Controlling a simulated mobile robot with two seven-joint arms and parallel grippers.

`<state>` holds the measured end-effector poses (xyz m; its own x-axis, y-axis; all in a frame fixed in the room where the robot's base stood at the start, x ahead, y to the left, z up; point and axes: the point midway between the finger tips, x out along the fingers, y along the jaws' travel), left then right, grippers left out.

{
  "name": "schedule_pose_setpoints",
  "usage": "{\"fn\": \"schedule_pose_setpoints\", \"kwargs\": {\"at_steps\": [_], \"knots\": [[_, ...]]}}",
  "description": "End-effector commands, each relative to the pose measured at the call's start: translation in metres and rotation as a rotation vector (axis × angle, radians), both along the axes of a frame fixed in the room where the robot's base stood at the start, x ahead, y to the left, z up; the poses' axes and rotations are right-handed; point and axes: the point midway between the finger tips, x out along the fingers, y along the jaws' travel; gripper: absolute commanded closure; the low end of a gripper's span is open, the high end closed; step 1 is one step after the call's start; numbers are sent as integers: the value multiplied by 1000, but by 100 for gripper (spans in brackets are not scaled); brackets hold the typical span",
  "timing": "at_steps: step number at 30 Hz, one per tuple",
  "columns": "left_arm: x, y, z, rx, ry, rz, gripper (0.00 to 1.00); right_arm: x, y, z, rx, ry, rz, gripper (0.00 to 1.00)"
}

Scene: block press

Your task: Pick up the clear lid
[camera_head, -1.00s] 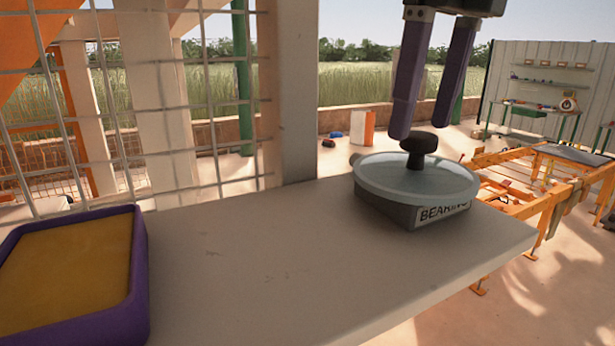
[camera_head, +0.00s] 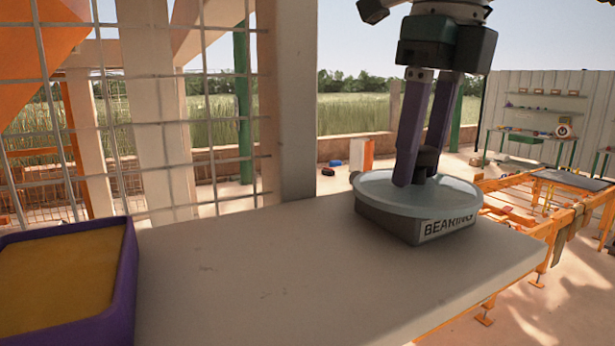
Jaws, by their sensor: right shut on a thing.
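The clear lid (camera_head: 374,191) is a round, bluish see-through disc with a dark knob (camera_head: 428,158) at its middle. It sits on a grey box (camera_head: 400,226) with a label that reads like "BEARING", near the right end of a pale slab. My right gripper (camera_head: 418,172) comes down from above with its two purple fingers at the lid's knob. It is shut on the knob, which the fingers partly hide. The lid rests on the box with no visible gap. My left gripper is not in view.
A purple tray (camera_head: 126,285) with a yellow-brown inside stands at the left end of the slab (camera_head: 260,265). The slab between tray and box is clear. A wire mesh (camera_head: 205,130) and a post (camera_head: 295,100) rise behind it.

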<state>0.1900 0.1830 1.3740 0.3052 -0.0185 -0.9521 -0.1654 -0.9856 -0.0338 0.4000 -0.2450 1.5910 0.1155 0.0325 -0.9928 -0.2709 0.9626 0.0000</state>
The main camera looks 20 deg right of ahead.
Motion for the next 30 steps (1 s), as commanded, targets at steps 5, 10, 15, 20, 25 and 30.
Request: {"fn": "schedule_pose_setpoints", "kwargs": {"at_steps": [5,10,15,20,25,30], "knots": [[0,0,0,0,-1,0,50,0,0,0,0,-1,0,100],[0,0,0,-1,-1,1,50,0,0,1,0,-1,0,100],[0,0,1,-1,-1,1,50,0,0,1,1,-2,0,100],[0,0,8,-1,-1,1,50,0,0,10,1,-2,0,100],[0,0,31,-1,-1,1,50,1,0,39,2,-4,0,100],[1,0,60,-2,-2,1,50,1,0,77,2,-3,1,100]]}}
